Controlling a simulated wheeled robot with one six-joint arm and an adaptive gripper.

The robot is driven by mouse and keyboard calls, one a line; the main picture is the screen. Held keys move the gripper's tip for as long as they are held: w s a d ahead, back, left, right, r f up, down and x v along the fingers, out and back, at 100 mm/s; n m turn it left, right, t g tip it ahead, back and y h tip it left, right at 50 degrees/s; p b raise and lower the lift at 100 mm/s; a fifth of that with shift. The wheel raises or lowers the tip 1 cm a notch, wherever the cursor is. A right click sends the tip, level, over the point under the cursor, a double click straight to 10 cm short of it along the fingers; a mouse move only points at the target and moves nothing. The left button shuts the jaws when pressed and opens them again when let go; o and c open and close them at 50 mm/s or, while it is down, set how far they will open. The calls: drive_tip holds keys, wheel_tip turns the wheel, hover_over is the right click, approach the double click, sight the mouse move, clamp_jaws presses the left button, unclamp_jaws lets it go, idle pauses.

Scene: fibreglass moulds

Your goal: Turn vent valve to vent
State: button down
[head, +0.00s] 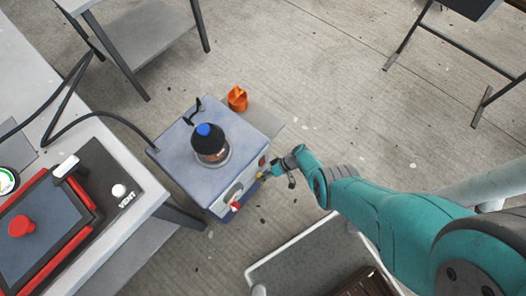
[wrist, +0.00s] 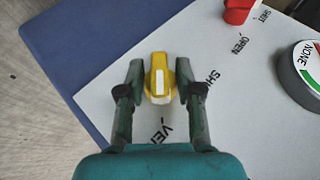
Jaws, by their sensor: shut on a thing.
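The vent valve is a yellow handle with a white stripe (wrist: 159,80), on a pale panel (wrist: 100,88) in the wrist view. My gripper (wrist: 159,77) has one finger on each side of the handle and is shut on it. The handle's long axis runs up and down in that view. Its lower end faces the VENT letters (wrist: 167,132), partly hidden by my gripper. The word SHUT is to the handle's right. In the head view, my gripper (head: 269,171) is at the right side of the blue-grey unit (head: 174,158), where the handle is small.
A red handle (wrist: 238,11) with OPEN and SHUT labels and a round gauge (wrist: 301,72) are on the same panel. A table (head: 30,70) is at left.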

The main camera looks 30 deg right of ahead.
drive_tip(key=shift+s+a+f, duration=0.1)
drive_tip(key=shift+s+f, duration=0.05)
drive_tip(key=shift+s, duration=0.1)
drive_tip(key=c, duration=1.1)
unclamp_jaws()
drive_tip(key=shift+w, duration=0.1)
drive_tip(key=shift+d+r, duration=0.4)
drive_tip(key=shift+d, duration=0.05)
drive_tip(key=v, duration=1.1)
